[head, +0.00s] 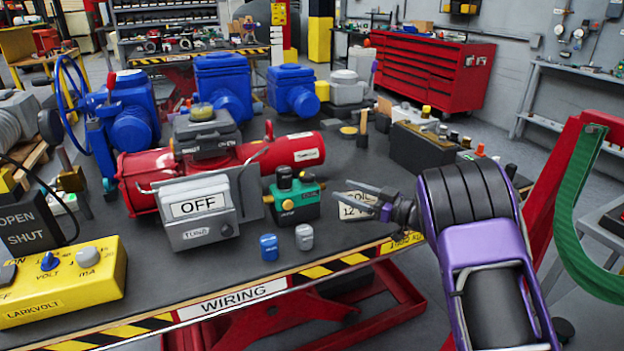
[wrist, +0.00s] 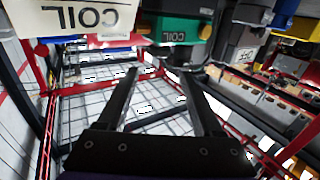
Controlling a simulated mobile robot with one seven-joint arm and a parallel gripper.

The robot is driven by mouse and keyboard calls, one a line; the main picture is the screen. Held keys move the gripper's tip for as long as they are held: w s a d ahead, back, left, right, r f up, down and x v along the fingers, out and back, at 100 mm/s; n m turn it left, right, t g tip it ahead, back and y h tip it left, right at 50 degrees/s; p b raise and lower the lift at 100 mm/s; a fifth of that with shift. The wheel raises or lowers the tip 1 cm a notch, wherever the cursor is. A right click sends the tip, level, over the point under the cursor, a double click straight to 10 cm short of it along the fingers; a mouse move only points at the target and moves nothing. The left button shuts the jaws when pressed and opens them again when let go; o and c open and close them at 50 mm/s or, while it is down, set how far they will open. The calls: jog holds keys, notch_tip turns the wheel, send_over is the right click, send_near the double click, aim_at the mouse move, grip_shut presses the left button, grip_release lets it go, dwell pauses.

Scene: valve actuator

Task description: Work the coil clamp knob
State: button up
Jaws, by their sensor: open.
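I cannot tell which is the coil clamp knob. The green block also shows in the wrist view (wrist: 170,28), upside down. My gripper (head: 346,198) is open and empty, its fingers pointing left toward the block with a gap between. In the wrist view, its fingers (wrist: 160,74) are apart with nothing between them.
A card reading COIL 12 V (head: 357,213) is partly hidden behind my gripper. A grey OFF switch box (head: 200,212) stands left of the block. Two small caps, blue (head: 268,247) and grey (head: 304,237), stand in front. A dark box (head: 424,150) stands behind my gripper.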

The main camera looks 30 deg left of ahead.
aim_at(314, 179)
jog(key=a, duration=0.4)
jog(key=w+a, duration=0.1)
jog(key=a, duration=0.6)
jog(key=shift+w+a+b, duration=0.3)
jog(key=shift+c, duration=0.3)
grip_shut()
